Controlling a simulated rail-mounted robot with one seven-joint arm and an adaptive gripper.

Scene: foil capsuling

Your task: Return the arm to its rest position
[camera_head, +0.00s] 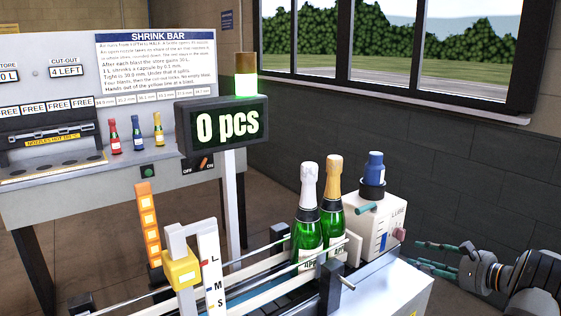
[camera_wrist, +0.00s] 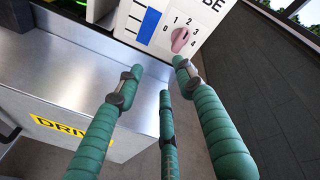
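My gripper (camera_head: 424,256) is at the right of the head view, beside the white lube box (camera_head: 372,232). Its green fingers are spread and point left toward the box. In the wrist view the gripper (camera_wrist: 156,78) has three green fingers apart with nothing between them. Beyond the fingertips is the lube box's face with a pink dial (camera_wrist: 180,40) numbered 0 to 4 and a blue level bar. I cannot tell from these frames whether the fingers touch the box. The grey wrist of my arm reaches in from the right edge.
Two green bottles (camera_head: 308,222), one white-topped and one gold-topped, stand on the conveyor. A metal cabinet (camera_wrist: 75,80) lies below my fingers. A "0 pcs" display (camera_head: 226,127) and shrink bar (camera_head: 60,170) stand left. A dark wall is behind.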

